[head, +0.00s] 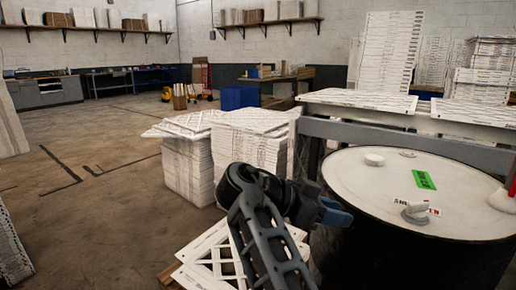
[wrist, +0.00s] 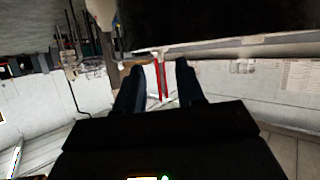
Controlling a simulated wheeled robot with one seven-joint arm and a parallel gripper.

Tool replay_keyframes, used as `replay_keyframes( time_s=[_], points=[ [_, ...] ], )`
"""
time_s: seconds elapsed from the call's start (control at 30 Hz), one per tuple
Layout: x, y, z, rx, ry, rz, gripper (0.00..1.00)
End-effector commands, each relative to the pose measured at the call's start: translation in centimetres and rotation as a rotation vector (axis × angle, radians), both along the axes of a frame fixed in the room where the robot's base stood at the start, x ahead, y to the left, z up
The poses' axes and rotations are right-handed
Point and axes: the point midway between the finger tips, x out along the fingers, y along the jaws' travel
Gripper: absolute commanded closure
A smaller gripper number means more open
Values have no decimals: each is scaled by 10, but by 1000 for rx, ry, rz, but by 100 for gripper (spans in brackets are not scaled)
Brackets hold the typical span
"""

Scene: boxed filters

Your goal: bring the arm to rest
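My gripper (head: 335,212) is at the end of my dark arm in the head view, in front of the left edge of a large drum (head: 340,185) and pointing right. I see no object held in it there. In the wrist view its two dark fingers (wrist: 160,85) stand apart. A white patch with red stripes (wrist: 163,80) shows in the gap between them; its distance is unclear, and it looks like background. The near side of the drum is partly hidden by my arm.
On the drum top are a green label (head: 423,180) and a white cap (head: 374,160). Stacks of white filters (head: 250,150) stand behind my arm. A pallet with white frames (head: 205,270) lies below it. Open floor (head: 100,200) spreads to the left.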

Motion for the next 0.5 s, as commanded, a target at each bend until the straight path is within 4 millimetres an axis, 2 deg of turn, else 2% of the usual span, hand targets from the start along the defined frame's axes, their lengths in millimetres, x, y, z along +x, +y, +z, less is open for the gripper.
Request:
replay_keyframes(
  time_s=[0.27, 0.37, 0.5],
  points=[
    [-6, -15, -45, 3, 76, 123, 62],
    [-10, -23, -66, 6, 111, 184, 62],
    [-22, -35, -106, 15, 172, 298, 62]
  ],
)
